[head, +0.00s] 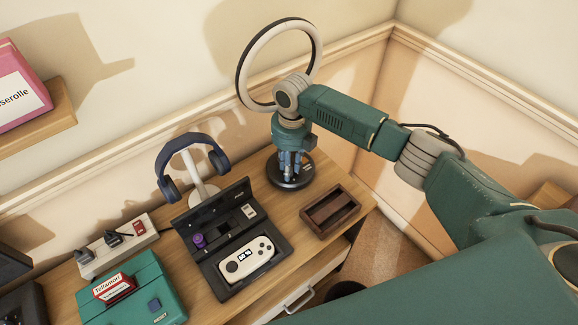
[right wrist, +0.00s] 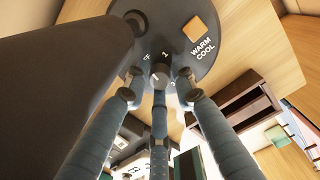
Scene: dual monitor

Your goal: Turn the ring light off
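The ring light (head: 242,78) stands at the back of the desk, its ring upright and its round dark base (head: 291,186) on the wood. In the right wrist view the base (right wrist: 207,62) shows an orange WARM/COOL button (right wrist: 194,28) and a small dark dial (right wrist: 160,73) with numbers around it. My right gripper (head: 291,172) points down over the base. In the right wrist view its fingertips (right wrist: 158,88) stand around the dial, with narrow gaps seeming to show at the sides; contact is unclear. Part of the dial's scale is hidden. My left gripper is not in view.
A dark wooden tray (head: 346,213) stands right of the base. An open black case with a white handheld (head: 262,250) lies to the left, below headphones (head: 172,185) on a stand. A power strip (head: 98,258) and green box (head: 165,275) are further left.

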